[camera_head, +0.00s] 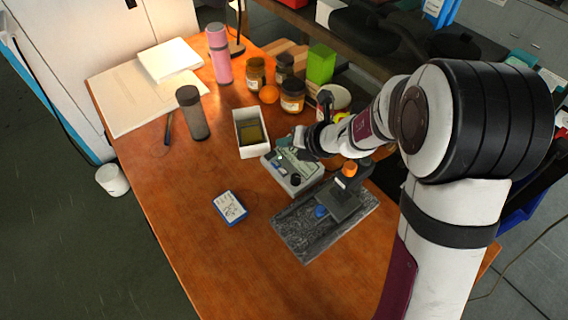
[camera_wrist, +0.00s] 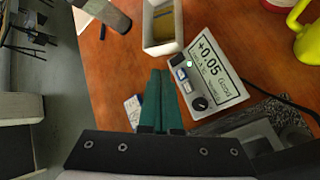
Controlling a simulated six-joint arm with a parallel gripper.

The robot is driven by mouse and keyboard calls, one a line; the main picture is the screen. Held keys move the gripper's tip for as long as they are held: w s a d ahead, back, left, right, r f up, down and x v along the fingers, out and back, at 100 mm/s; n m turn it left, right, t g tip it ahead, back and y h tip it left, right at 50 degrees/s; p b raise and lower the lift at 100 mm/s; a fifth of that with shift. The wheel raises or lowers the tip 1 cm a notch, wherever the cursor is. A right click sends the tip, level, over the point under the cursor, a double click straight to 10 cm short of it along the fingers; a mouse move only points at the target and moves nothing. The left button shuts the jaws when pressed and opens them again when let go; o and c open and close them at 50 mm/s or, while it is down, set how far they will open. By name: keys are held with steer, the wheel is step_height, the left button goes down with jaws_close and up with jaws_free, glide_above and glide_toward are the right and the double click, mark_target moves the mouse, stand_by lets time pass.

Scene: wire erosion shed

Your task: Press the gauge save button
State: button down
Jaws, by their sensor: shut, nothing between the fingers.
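The gauge (camera_head: 305,183) is a pale box on the wooden table, partly hidden behind my gripper in the head view. In the wrist view the gauge (camera_wrist: 228,84) shows a display reading +0.05. A strip beside its display holds a green light (camera_wrist: 189,64), small blue-and-white buttons (camera_wrist: 181,74) and a black knob (camera_wrist: 200,103). Button labels are too small to read, so I cannot tell which is save. My gripper (camera_wrist: 160,73) is shut and empty, its green fingers left of the buttons in the wrist view. It also shows over the gauge's far side in the head view (camera_head: 282,145). I see no clear contact.
A white open box (camera_head: 241,149) stands just behind the gauge. A dark stone plate (camera_head: 300,238) with a stand lies in front of it. A small blue-and-white box (camera_head: 230,208) lies to the left. Jars (camera_head: 292,97) stand behind. The table's front left is clear.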

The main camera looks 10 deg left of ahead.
steer(key=shift+f, duration=0.1)
steer(key=shift+f, duration=4.3)
steer(key=shift+f, duration=0.1)
steer(key=shift+f, duration=0.3)
steer(key=shift+f, duration=0.35)
steer(key=shift+r, duration=0.75)
steer(key=shift+r, duration=2.5)
